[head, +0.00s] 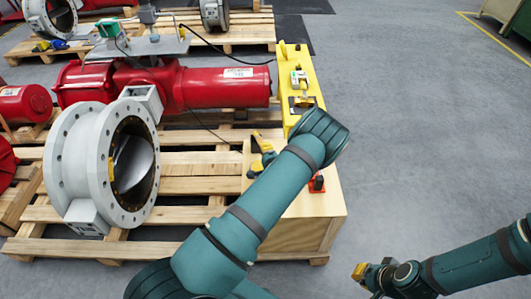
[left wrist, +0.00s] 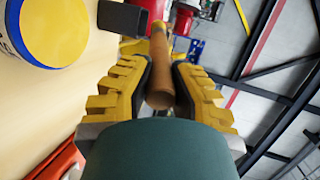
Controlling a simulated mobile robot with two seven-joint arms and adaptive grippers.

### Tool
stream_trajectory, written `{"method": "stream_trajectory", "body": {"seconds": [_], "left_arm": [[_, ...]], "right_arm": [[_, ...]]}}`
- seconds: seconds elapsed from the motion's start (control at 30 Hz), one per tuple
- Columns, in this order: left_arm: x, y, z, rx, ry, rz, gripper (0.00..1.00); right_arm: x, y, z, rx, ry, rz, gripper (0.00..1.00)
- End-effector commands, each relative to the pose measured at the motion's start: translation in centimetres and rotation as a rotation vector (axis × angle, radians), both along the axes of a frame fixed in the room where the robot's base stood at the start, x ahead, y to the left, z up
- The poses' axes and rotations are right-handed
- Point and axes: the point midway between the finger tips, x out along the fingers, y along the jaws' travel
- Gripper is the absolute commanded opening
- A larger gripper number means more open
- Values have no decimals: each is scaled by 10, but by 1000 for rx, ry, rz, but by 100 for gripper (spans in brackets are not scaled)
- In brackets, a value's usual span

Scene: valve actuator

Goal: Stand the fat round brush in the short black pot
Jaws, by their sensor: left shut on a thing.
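In the left wrist view, my left gripper (left wrist: 160,78) has its yellow-padded fingers closed around a brown round wooden handle (left wrist: 161,62), which seems to be the brush's. The handle points away from the camera; no bristles can be made out. A short dark block-like thing (left wrist: 124,18), possibly the black pot, stands beside the far part of the left finger, apart from the handle. My right gripper (head: 366,273) is low at the right, over the floor, too small to judge.
A pale wooden crate (head: 318,232) lies under my left arm, with a red-and-black item (head: 317,184) and a yellow-black tool (head: 262,149) on it. A yellow stand (head: 292,60) is behind. A grey flanged valve (head: 82,165) and red actuator (head: 220,88) fill the pallet.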

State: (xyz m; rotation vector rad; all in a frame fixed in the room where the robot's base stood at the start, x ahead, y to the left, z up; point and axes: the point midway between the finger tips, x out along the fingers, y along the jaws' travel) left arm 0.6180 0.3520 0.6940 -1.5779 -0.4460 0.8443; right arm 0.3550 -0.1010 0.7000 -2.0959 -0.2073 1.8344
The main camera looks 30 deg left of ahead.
Motion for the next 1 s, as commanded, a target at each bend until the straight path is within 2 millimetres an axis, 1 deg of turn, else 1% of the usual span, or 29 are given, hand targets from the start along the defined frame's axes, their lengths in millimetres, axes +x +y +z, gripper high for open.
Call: {"method": "stream_trajectory", "body": {"seconds": [0.03, 0.27, 0.67, 0.77, 0.8, 0.83, 0.87, 1.0], "left_arm": [[0, 0, -2, 1, -1, 0, 0], [0, 0, -1, 0, -3, 1, 0], [0, 0, -13, 0, -3, 1, 0], [0, 0, -13, 0, -3, 1, 0], [0, 0, -13, 0, -3, 1, 23], [0, 0, -13, 0, -3, 1, 34], [0, 0, -13, 0, -3, 1, 41], [0, 0, -13, 0, -3, 1, 41]], "right_arm": [[0, 0, -1, 0, -1, 0, 0], [0, 0, 0, 0, -1, 0, 0], [1, 0, -6, 0, -3, -1, 0], [1, 0, -6, 0, -3, -1, 0], [1, 0, -6, 0, -3, -1, 0], [1, 0, -6, 0, -3, -1, 0], [1, 0, -6, 0, -3, -1, 0], [1, 0, -6, 0, -3, -1, 0]]}}
